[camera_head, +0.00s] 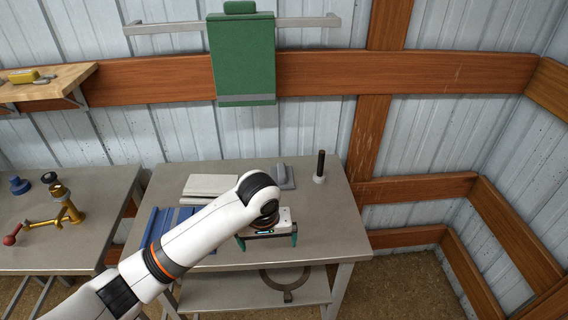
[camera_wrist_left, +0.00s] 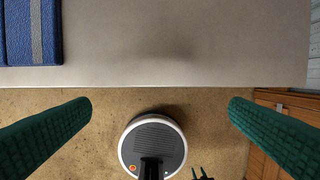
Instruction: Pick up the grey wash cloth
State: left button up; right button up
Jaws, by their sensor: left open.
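A pale grey folded cloth (camera_head: 210,186) lies flat towards the back left of the middle table; it looks like the grey wash cloth. My left forearm passes in front of its right side. My left gripper (camera_head: 267,241) points down at the table's front edge, open and empty, to the right of and nearer than the cloth. The cloth is not seen in that view. A small dark pronged part at the bottom there may be my right gripper (camera_wrist_left: 202,174).
A blue cloth with a grey stripe (camera_head: 168,228) lies left on the middle table (camera_head: 330,225). A grey tool-like piece (camera_head: 285,177) and an upright black rod (camera_head: 320,166) stand behind. A green towel (camera_head: 241,55) hangs on the wall rail. A ring (camera_head: 288,284) lies on the lower shelf.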

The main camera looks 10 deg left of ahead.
aim_at(282, 175)
jog(key=i, duration=1.1)
